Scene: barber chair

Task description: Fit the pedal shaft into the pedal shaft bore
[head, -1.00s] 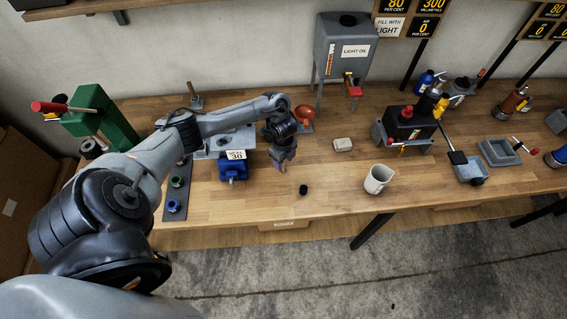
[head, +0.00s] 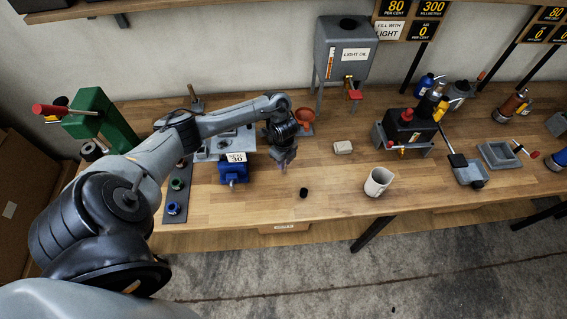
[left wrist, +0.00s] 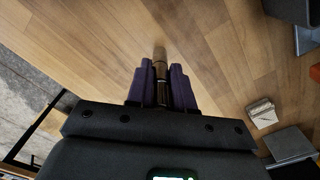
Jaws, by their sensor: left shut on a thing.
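My left gripper (head: 284,163) hangs over the wooden bench, between the blue vise and the small beige block. In the left wrist view its purple fingers (left wrist: 160,85) are shut on a slim brownish metal shaft (left wrist: 160,62), which looks like the pedal shaft. The shaft points out beyond the fingertips, with bare wood behind it. I cannot pick out the pedal shaft bore in either view. My right gripper is not in view.
A blue vise (head: 233,173) is left of the gripper. A beige block (head: 342,147), white mug (head: 378,181) and small black knob (head: 303,193) are to its right. A black-and-red unit (head: 409,128) and grey tray (head: 499,156) stand farther right.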

